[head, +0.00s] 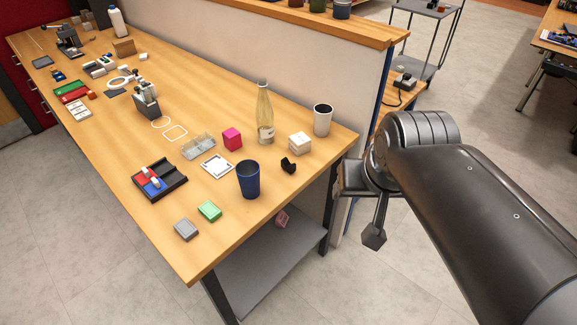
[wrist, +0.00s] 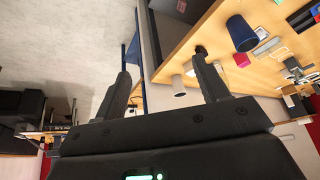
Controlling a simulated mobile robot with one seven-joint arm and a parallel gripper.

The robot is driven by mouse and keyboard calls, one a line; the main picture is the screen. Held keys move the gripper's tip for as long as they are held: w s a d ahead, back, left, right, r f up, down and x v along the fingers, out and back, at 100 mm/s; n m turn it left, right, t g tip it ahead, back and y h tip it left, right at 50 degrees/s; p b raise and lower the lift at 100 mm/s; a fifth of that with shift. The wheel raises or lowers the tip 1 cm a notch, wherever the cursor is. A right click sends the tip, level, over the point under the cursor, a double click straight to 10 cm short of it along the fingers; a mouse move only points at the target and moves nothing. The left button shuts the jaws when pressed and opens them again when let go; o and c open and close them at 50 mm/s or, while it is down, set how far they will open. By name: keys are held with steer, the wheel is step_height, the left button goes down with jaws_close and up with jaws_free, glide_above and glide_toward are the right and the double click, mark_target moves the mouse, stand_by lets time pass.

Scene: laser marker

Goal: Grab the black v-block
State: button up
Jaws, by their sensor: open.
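The black v-block (head: 289,164) is a small dark notched piece on the wooden table, near its right end in the head view. It stands between the dark blue cup and the white box. In the wrist view a dark shape at the tip of the right finger may be the block, but I cannot tell it from the finger. My gripper (wrist: 162,75) is open and empty, with its two fingers wide apart. In the head view my gripper (head: 374,236) hangs beyond the table's right edge, well apart from the block and partly hidden by my arm.
The dark blue cup (head: 248,180), white box (head: 299,143), white cup (head: 323,120), glass bottle (head: 265,115) and pink cube (head: 232,139) surround the block. A low partition (head: 330,60) runs along the table's back. Bare tabletop (head: 290,205) lies in front of the block.

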steer(key=w+a+m+g, duration=0.2)
steer(key=w+m, duration=0.1)
steer(key=w, duration=0.6)
steer(key=m+g, duration=0.3)
steer(key=m, duration=0.3)
glide_above(288, 165)
step_height(288, 165, down, 13)
step_height(288, 165, down, 10)
steer(key=shift+f, duration=0.1)
steer(key=c, duration=1.1)
